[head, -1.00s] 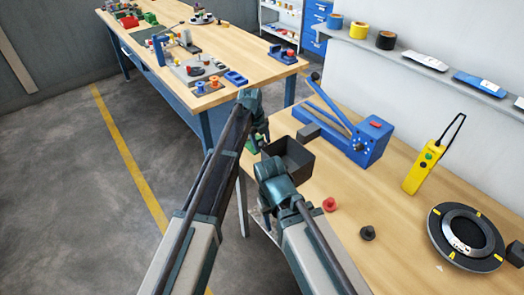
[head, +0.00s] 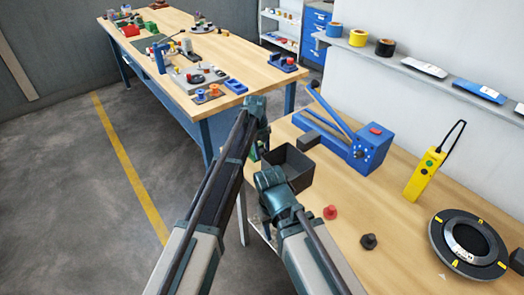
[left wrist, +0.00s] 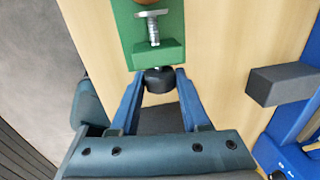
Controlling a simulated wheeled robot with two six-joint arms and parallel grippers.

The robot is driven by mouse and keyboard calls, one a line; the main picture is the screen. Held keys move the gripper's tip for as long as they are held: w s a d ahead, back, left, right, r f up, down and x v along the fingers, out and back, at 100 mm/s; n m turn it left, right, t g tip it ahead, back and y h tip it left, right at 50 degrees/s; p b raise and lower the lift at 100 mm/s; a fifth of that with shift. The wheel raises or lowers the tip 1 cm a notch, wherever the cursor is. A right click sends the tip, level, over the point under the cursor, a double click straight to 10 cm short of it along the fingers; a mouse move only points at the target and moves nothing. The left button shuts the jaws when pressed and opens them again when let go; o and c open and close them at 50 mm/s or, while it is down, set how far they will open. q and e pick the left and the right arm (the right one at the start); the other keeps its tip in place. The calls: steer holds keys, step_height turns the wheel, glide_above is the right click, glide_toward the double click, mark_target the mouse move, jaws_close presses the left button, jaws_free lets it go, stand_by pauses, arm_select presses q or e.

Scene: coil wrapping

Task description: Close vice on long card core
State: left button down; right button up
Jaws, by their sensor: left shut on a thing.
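The green vice (left wrist: 158,52) is at the top of the left wrist view, on the wooden bench. Its metal screw (left wrist: 153,30) ends at a black knob (left wrist: 158,80). A brown rounded end (left wrist: 146,2), possibly the card core, is cut off at the top edge beyond a round metal pad. My left gripper (left wrist: 161,86) has its blue fingers on both sides of the black knob and is shut on it. In the head view my arms mostly hide the vice and my left fingers. My right gripper is hidden behind its own arm there.
A dark open bin (head: 290,168) stands near my arms. A blue lever machine (head: 370,148), yellow pendant (head: 425,175), red knob (head: 330,212), dark knob (head: 369,241) and black ring (head: 467,244) are on the bench. Between them the wood is bare.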

arm_select(q)
steer(key=shift+w+d+g+y, duration=0.25)
steer(key=shift+w+g+y, duration=0.1)
steer(key=shift+g+y, duration=0.45)
steer(key=shift+s+y, duration=0.2)
steer(key=shift+y, duration=0.4)
steer(key=shift+a, duration=0.1)
steer(key=c, duration=0.7)
jaws_free()
steer(key=shift+o, duration=0.2)
steer(key=shift+r, duration=0.1)
step_height(320, 180, up, 13)
steer(key=w+d+p, duration=0.1)
steer(key=d+p, duration=0.1)
steer(key=p, duration=1.1)
steer(key=shift+w+r, duration=0.2)
